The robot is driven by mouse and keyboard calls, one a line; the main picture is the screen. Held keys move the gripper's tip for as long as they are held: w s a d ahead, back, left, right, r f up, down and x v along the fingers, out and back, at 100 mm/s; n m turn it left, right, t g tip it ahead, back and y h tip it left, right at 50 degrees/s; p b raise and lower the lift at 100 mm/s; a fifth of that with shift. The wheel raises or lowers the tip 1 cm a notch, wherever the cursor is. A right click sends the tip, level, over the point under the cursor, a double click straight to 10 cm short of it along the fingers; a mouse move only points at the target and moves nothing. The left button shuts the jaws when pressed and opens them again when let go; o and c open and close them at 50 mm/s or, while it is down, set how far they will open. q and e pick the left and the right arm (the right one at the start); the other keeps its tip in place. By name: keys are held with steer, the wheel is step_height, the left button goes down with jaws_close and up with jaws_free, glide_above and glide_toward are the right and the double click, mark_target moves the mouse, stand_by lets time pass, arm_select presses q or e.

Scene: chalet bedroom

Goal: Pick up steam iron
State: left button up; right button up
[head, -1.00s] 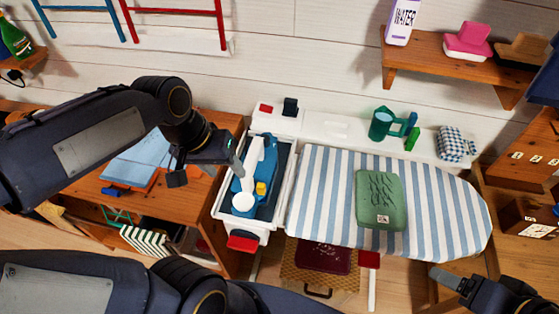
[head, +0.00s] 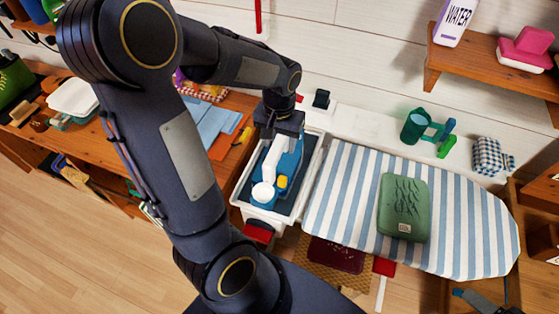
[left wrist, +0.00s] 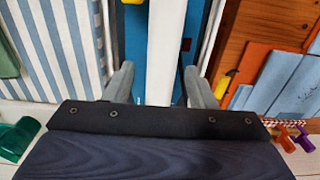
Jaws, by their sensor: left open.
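The steam iron (head: 291,163), blue with a white handle and a yellow part, lies in the white-rimmed tray (head: 242,188) at the left end of the ironing board. My left gripper (head: 281,130) is over the far end of the iron, pointing down; its fingertips are hidden in the head view. In the left wrist view the open left gripper (left wrist: 160,85) has one finger on each side of the iron's white handle (left wrist: 165,45), with gaps visible.
The striped ironing board (head: 340,205) carries a green folded item (head: 404,207). A green cup (head: 415,126) and a checked cloth bundle (head: 489,156) sit on the white ledge behind. A wooden desk (head: 160,120) with blue papers (head: 218,122) is left of the tray.

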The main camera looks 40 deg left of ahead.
arm_select(q)
steer(key=shift+f, duration=0.4)
stand_by(0.4)
jaws_close()
stand_by(0.4)
steer(key=shift+r, duration=0.1)
stand_by(1.0)
